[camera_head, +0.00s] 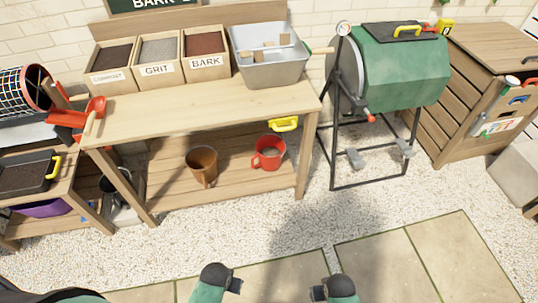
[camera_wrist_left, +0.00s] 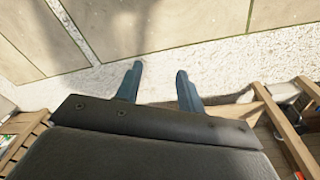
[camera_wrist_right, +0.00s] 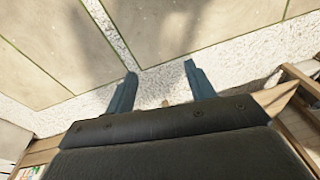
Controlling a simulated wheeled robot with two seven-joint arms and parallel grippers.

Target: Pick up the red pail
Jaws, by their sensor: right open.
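The red pail (camera_head: 268,155) stands upright on the lower shelf of the wooden potting bench, right of its middle. My right gripper (camera_wrist_right: 160,70) shows in the right wrist view, also open and empty. Both are over pale gravel and paving, away from the pail. The pail is not visible in either wrist view. In the head view I cannot make out the gripper fingers.
A brown pot (camera_head: 202,165) stands left of the pail on the shelf (camera_head: 235,184). The bench's right front leg (camera_head: 307,155) and a green tumbler (camera_head: 400,68) are to the right. Gravel in front is clear.

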